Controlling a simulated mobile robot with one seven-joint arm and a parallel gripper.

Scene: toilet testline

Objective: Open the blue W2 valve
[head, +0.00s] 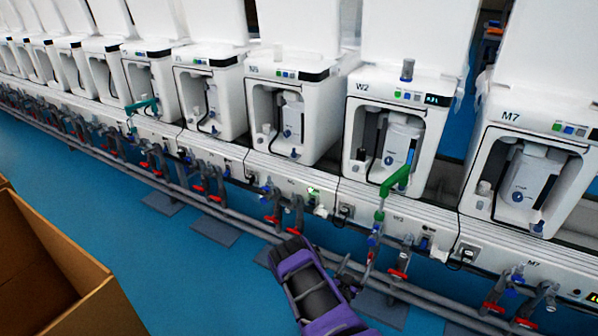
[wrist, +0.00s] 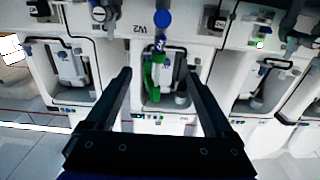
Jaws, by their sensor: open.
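The W2 station (head: 400,120) is a white machine at centre right in the head view, with a green pipe (head: 395,181) coming down from it. The blue W2 valve (head: 374,240) sits on the line below that pipe. In the wrist view, upside down, a round blue valve part (wrist: 162,19) shows at the top centre, near the W2 label. My gripper (wrist: 158,72) is open and empty, its fingers apart on either side of the green pipe in that picture. The blue part lies beyond the fingertips, apparently untouched. Whether the handle is turned is too small to tell.
Red-handled valves (head: 398,273) and a grey pipe (head: 230,212) run along the front of the row. The M7 station (head: 530,160) stands to the right. A cardboard box (head: 60,270) is at lower left. The blue floor (head: 190,270) between is mostly clear.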

